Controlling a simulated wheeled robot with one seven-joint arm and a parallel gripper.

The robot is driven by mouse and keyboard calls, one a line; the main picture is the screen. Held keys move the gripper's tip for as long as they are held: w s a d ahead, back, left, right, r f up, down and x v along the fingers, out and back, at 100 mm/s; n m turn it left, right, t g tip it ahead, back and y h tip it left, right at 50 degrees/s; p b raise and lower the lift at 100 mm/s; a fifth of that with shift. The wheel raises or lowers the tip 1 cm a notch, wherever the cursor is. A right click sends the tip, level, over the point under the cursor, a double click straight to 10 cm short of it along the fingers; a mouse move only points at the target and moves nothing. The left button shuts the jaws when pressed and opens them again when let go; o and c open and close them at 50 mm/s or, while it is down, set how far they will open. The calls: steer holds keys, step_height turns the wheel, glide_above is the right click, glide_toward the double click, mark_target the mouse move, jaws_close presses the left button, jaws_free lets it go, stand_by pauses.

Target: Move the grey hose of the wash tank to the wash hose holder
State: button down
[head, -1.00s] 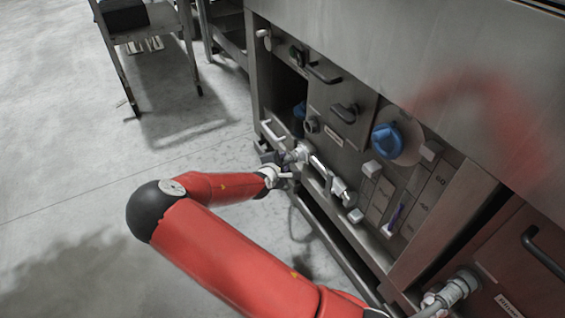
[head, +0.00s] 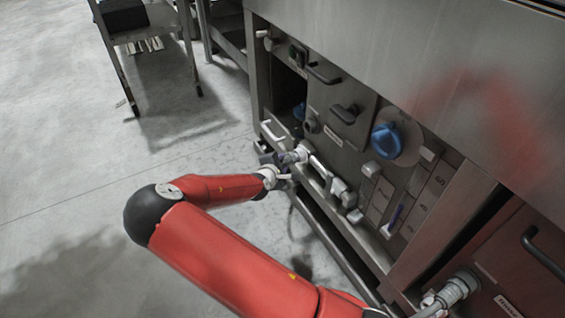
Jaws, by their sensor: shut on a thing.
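My gripper (head: 279,165) is at the lower left of the washer front, at the end of my red arm. It is shut on a light grey round piece (head: 301,151) that looks like the end of the grey hose. A pale bent pipe piece (head: 322,171) runs from there down to the right along the panel. The jaws cover part of the held piece, and its exact contact is too small to tell. Which fitting is the wash hose holder cannot be told for sure.
A blue round knob (head: 387,141) and black handles (head: 344,112) stick out of the steel panel. Another grey hose coupling (head: 457,288) is at the lower right. A cart (head: 150,28) stands at the back left. The floor (head: 70,130) to the left is clear.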

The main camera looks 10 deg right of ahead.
steer(key=shift+s+a, duration=0.2)
steer(key=shift+a, duration=0.65)
steer(key=shift+a, duration=0.1)
steer(key=shift+s+a+p, duration=0.2)
steer(key=shift+s+a, duration=0.05)
steer(key=shift+a, duration=0.35)
steer(key=shift+s+a+p, duration=0.2)
steer(key=shift+a, duration=0.35)
steer(key=shift+a, duration=0.15)
steer(key=shift+r, duration=0.1)
